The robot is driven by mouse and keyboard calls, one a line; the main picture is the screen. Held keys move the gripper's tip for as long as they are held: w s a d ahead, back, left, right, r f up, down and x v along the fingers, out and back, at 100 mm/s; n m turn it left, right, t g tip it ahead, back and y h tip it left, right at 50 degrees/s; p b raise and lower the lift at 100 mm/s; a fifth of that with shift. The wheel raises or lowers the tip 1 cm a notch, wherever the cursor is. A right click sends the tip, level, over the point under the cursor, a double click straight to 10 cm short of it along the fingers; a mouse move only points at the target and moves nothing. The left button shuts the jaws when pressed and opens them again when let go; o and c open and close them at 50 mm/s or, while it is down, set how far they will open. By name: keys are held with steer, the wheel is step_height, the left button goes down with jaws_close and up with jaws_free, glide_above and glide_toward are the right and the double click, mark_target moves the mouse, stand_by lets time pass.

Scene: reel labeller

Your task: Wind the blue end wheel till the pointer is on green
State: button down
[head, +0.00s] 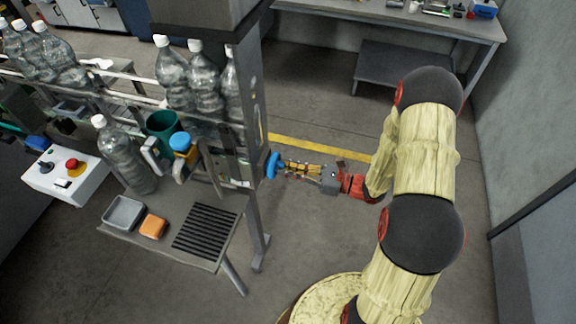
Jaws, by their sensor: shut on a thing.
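The blue end wheel (272,165) is on the right end of the labeller, at the side of its upright post. My gripper (285,168) reaches it from the right, with its fingers shut on the wheel's rim side. The fingers are small in this view, so the exact contact is hard to see. I cannot make out the pointer or its green mark. A blue-capped part (181,142) stands on the labeller's front, left of the post.
A shelf (178,250) in front holds a grey tray (124,213), an orange block (153,226) and a black ribbed mat (205,229). Clear bottles (124,160) stand on the line. A control box (66,172) is at left. Floor right of the post is clear.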

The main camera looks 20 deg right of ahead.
steer(key=shift+r+m+p, duration=0.1)
steer(key=shift+m+p, duration=5.9)
steer(key=shift+m, duration=1.6)
steer(key=c, duration=1.8)
jaws_free()
